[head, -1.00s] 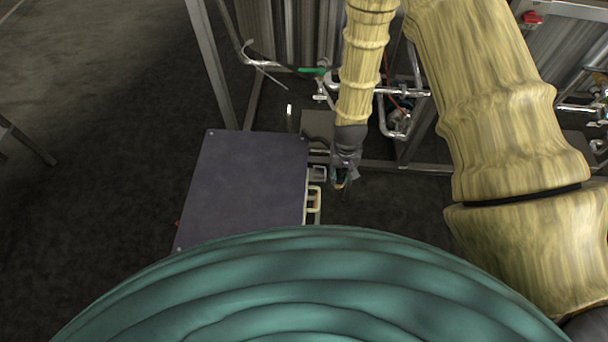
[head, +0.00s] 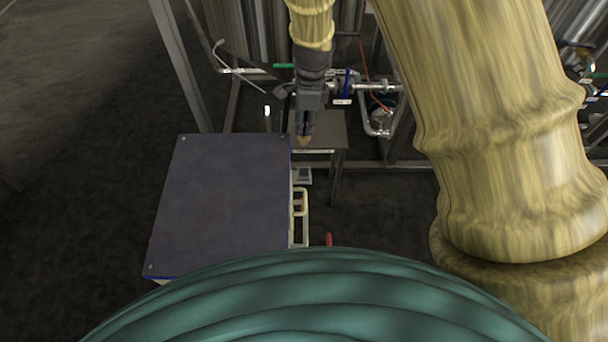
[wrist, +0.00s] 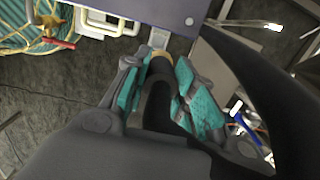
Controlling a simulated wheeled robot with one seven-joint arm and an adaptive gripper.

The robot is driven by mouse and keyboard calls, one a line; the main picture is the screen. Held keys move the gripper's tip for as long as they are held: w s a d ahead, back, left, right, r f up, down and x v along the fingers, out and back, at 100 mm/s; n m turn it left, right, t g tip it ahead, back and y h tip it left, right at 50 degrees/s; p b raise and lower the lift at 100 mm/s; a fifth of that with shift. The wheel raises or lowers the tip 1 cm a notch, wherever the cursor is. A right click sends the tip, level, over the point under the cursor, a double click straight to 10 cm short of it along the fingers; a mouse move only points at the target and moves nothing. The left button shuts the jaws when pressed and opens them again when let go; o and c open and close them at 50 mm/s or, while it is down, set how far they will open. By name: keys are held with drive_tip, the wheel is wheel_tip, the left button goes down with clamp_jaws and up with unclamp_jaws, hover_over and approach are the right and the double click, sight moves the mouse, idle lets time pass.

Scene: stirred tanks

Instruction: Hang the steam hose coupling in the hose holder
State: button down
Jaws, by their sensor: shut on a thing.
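My gripper (head: 306,126) is shut on the steam hose coupling, beside the far right corner of the dark-topped cart. In the wrist view, the teal-padded fingers of my gripper (wrist: 165,88) close around the black part, and a brass-coloured end (wrist: 161,54) points away from me. The coupling's brass end also shows below the fingertips in the head view (head: 304,142). A small grey bracket (head: 302,176) on the cart's right side may be the hose holder. In the wrist view a grey metal piece (wrist: 160,37) shows just beyond the brass end; I cannot tell whether they touch.
The cart (head: 220,205) has a flat dark top and pale handles (head: 300,205) on its right side. A small grey table (head: 328,130) stands behind my gripper. Steel tanks (head: 245,30), frame posts and pipes (head: 375,88) fill the back. Dark floor is open right of the cart.

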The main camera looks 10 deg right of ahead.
wheel_tip(320, 180, down, 18)
drive_tip(key=shift+r+b, duration=0.15)
drive_tip(key=shift+b, duration=0.65)
drive_tip(key=c, duration=1.3)
unclamp_jaws()
drive_tip(key=shift+o, duration=0.7)
drive_tip(key=r, duration=0.8)
drive_tip(key=d+r+p, duration=0.1)
drive_tip(key=r, duration=0.3)
